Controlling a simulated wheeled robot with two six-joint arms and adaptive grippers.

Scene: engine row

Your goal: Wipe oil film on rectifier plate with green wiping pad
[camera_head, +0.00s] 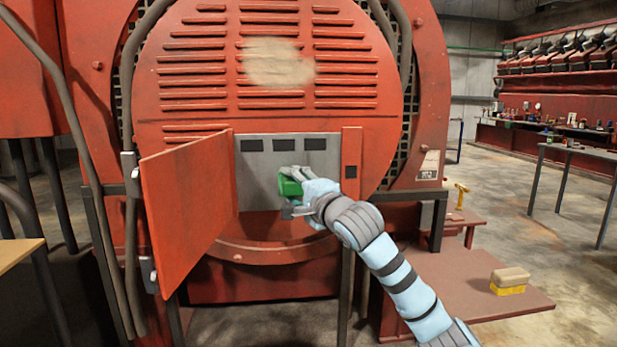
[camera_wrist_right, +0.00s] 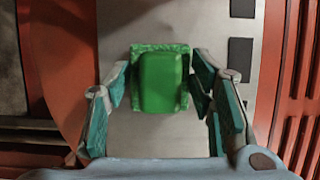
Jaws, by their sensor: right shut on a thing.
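The green wiping pad (camera_head: 289,186) is in my right gripper (camera_head: 291,192), in front of the rectifier plate (camera_head: 252,188). The plate is a grey panel in an opening of the red machine, with several dark rectangles along its top. In the right wrist view the pad (camera_wrist_right: 162,82) sits between the two fingers, with the grey plate (camera_wrist_right: 205,30) behind it. I cannot tell whether the pad touches the plate. No oil film stands out on the visible plate; pad and gripper hide part of it. My left gripper is not in view.
A red hinged door (camera_head: 188,208) stands open left of the plate. A red post (camera_head: 351,165) borders its right. A pale smear (camera_head: 279,63) marks the louvred cover above. A yellow-and-beige brush-like block (camera_head: 509,281) lies on a low red platform (camera_head: 455,283) at right.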

